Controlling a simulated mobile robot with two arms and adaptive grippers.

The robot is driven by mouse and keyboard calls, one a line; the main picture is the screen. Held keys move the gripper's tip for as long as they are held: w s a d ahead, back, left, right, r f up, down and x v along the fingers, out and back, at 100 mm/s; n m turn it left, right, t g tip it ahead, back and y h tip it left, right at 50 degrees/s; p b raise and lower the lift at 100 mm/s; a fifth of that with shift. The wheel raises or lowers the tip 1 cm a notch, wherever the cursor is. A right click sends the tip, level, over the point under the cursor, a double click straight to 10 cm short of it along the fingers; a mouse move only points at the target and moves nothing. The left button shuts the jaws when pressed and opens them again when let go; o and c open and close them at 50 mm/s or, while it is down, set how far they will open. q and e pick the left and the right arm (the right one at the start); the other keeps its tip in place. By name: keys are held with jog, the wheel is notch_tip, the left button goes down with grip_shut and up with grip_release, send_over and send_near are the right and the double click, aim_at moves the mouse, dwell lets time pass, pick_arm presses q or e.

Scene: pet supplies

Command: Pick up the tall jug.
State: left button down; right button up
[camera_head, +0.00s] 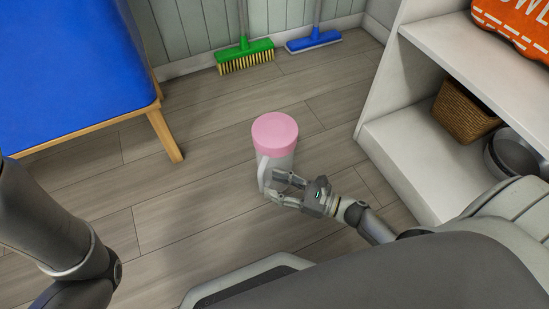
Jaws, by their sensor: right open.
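The tall jug (274,142) has a pink round lid and a pale grey-white body with a handle on its near left side. It is near the middle of the head view, and its base is partly hidden. My right gripper (269,187) is open at the near side of the jug, with its fingers close to the handle. I cannot tell whether the fingers touch the jug. My left arm comes in at the left edge, but its gripper is out of view.
A blue-topped wooden piece of furniture (70,60) stands at the left. A white shelf (415,140) at the right holds a wicker basket (463,112) and a metal bowl (517,152). A green broom (245,52) and a blue broom (313,41) stand by the wall. Wooden floor around the jug is clear.

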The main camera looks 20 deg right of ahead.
aim_at(261, 180)
jog(key=b+x, duration=0.2)
jog(key=x, duration=0.2)
jog(key=shift+w+a, duration=0.1)
jog(key=shift+a, duration=0.15)
jog(key=shift+w+a, duration=0.2)
jog(key=shift+c, duration=0.4)
jog(key=shift+r, duration=0.1)
grip_shut()
